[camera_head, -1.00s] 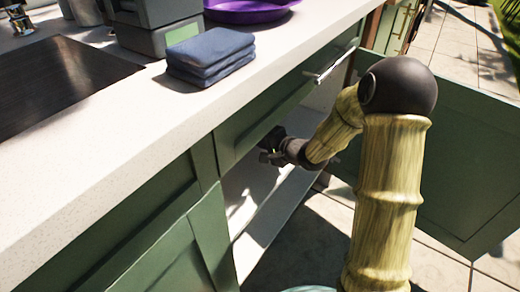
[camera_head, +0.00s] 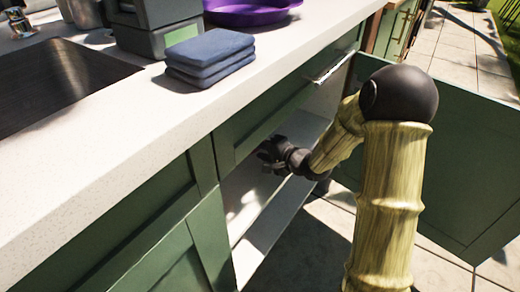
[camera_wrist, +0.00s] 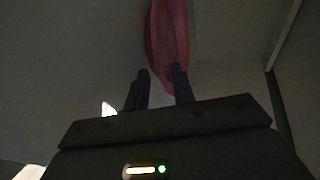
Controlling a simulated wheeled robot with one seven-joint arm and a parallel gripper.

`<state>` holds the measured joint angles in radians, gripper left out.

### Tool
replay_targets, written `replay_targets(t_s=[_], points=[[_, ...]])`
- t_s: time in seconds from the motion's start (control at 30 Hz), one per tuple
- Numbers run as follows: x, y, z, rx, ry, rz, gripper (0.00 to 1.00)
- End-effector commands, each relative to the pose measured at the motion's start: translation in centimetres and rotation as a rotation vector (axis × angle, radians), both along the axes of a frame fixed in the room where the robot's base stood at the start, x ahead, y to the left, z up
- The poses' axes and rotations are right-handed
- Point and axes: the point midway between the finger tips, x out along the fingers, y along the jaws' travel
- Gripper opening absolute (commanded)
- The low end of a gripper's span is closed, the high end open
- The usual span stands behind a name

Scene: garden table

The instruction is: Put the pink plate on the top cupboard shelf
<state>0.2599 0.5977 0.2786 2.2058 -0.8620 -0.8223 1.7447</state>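The pink plate (camera_wrist: 168,35) shows in the wrist view as a narrow, dim pink shape, seen nearly edge-on. It stretches up and away from the fingertips, and its near end lies at and partly behind the right finger. My gripper (camera_wrist: 160,82) has its fingers close together with a narrow gap and appears shut on the plate's rim; the contact itself is dark. In the head view my gripper (camera_head: 272,155) is inside the open cupboard (camera_head: 262,195), below the counter front. The plate is hidden there. A white shelf (camera_head: 270,225) shows low in the cupboard; the upper interior is mostly hidden.
The green cupboard door (camera_head: 460,170) stands open to the right, behind my arm. A closed drawer front with a metal handle (camera_head: 330,67) is above the opening. Folded blue cloths (camera_head: 210,58), a purple dish (camera_head: 248,12) and a sink (camera_head: 55,85) are on the counter.

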Motion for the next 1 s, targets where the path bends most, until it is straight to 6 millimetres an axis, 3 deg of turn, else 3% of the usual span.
replay_targets(t_s=[0.53,1.0], points=[[-6.8,-6.0,4.1,0.001,0.003,-0.002,0.25],[-7.6,-6.5,4.2,0.001,0.000,0.002,0.25]])
